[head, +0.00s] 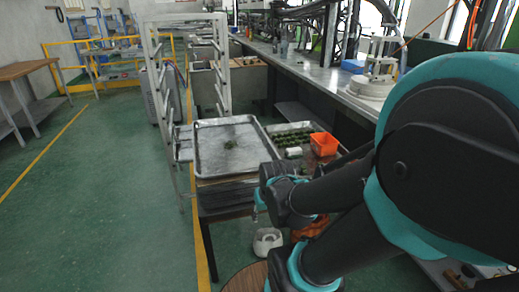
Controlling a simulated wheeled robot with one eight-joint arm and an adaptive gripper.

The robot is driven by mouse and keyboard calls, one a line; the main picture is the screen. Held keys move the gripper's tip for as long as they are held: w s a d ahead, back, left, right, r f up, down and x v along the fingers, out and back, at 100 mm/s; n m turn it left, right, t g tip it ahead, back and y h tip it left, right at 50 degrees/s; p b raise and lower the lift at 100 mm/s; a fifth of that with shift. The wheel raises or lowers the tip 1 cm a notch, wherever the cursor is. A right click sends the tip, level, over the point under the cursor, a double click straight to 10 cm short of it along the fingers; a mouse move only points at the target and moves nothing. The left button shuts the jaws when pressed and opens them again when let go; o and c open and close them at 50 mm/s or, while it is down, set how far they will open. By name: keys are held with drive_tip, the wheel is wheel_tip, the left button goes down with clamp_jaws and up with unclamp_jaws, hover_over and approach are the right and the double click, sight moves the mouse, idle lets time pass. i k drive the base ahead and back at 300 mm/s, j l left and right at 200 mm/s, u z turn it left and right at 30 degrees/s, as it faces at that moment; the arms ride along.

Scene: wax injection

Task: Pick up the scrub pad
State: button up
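I cannot make out a scrub pad for certain. A small dark green item (231,144) lies near the middle of the large metal tray (211,166), too small to identify. My arm comes in from the right, and its dark and teal links reach to the right front of the tray. I see no gripper fingers, so I cannot tell how the gripper stands or what it holds. My arm hides part of the table's right side and the floor below it.
Right of the large tray are a tray of small green pieces (291,134), an orange container (324,143) and a white roll (294,152). A metal rack (154,90) stands behind on the left. A white round object (267,240) sits low by the table. The green floor at left is clear.

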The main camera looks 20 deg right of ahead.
sight(297, 151)
drive_tip(key=i+j+z, duration=0.15)
drive_tip(key=i+z, duration=0.25)
drive_tip(key=i+j+z, duration=0.75)
